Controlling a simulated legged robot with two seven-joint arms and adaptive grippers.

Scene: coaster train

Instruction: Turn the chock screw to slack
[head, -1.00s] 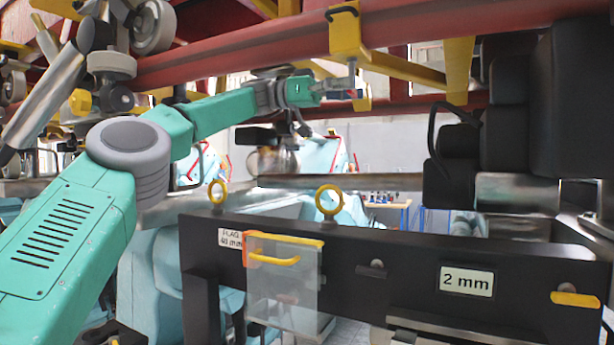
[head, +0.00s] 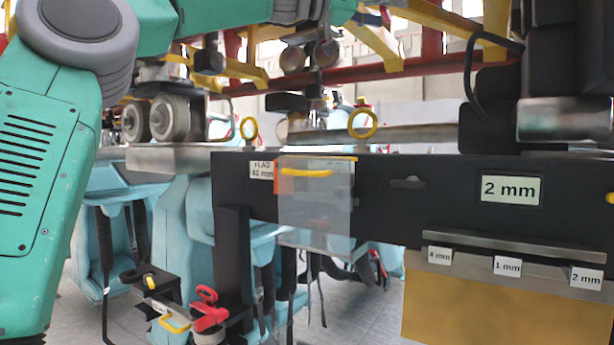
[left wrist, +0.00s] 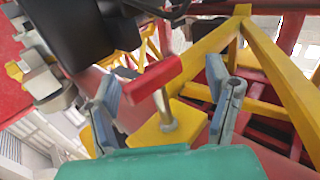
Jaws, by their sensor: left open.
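The chock screw shows in the left wrist view: a red crossbar handle (left wrist: 153,79) on a metal shaft (left wrist: 166,112) that rises from a yellow block (left wrist: 172,130). My left gripper (left wrist: 162,80) is open, with one grey-blue finger on each side of the screw. The red handle lies between the fingertips, with a visible gap on the right. I cannot tell whether the left finger touches it. In the head view my left forearm crosses the top edge, and the gripper and screw are out of frame. My right gripper is not in view.
Yellow beams (left wrist: 215,40) and red track members surround the screw closely. A black rack (head: 400,195) with a "2 mm" label (head: 511,188) stands in front of me.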

